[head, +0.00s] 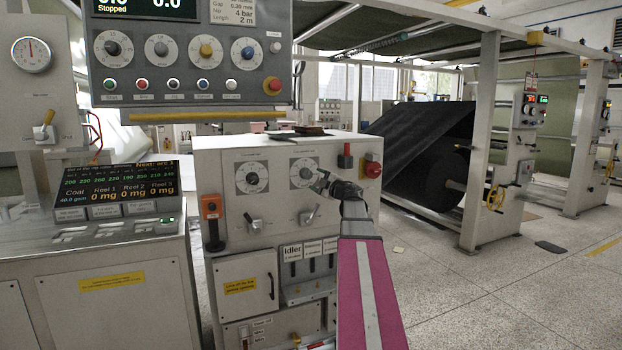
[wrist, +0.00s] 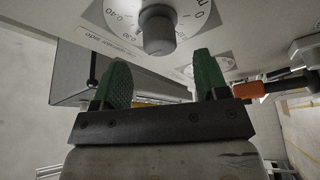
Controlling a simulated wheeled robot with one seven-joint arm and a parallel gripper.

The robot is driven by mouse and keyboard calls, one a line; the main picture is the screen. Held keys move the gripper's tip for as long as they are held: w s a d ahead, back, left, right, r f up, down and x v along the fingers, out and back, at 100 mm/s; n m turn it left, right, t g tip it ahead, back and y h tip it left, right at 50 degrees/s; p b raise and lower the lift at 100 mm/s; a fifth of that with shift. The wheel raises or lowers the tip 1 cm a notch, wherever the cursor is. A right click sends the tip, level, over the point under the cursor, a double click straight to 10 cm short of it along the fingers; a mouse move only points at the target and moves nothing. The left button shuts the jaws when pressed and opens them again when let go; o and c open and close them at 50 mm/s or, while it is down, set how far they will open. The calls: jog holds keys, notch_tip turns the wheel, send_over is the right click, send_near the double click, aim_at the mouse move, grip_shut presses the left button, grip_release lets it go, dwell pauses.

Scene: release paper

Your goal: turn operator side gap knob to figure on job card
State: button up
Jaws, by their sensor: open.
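The job card (head: 232,12) at the top of the head view reads Gap 0.30 mm, Nip 4 bar, Length 2 m. Two dial knobs sit on the white cabinet front. The right one, the operator side gap knob (head: 305,173), is grey on a white dial. In the wrist view this knob (wrist: 158,32) shows large at the top, with 0.40 on its dial and a partly readable "side" label. I cannot read its setting. My gripper (head: 322,184) is just in front of the right dial. Its green fingers (wrist: 162,80) are open and empty, with the knob beyond them, not between them.
The left dial knob (head: 252,178) is beside it; its dial partly shows behind a finger in the wrist view. Below are two small levers (head: 310,215). Open floor lies to the right.

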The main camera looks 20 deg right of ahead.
jog(key=v, duration=0.5)
dwell(0.4)
jog(key=s+a+f+m+g+h, duration=0.1)
jog(key=a+f+m+g+h, duration=0.25)
jog(key=f+m, duration=0.45)
jog(key=s+a+f+m+g+h, duration=0.25)
jog(key=f+h, duration=0.25)
jog(key=f, duration=0.6)
jog(key=s+a+f+m+g+h, duration=0.15)
jog(key=a+f+m+h, duration=0.25)
jog(key=f+m, duration=0.45)
jog(key=s+a+f+n+g+y, duration=0.1)
jog(key=s+a+f+g+y, duration=0.4)
jog(key=s+a+f+g, duration=0.6)
jog(key=s+a+f, duration=0.6)
jog(key=s, duration=0.1)
jog(key=shift+s+a+f, duration=0.3)
jog(key=shift+s+f, duration=0.05)
jog(key=shift+s, duration=0.05)
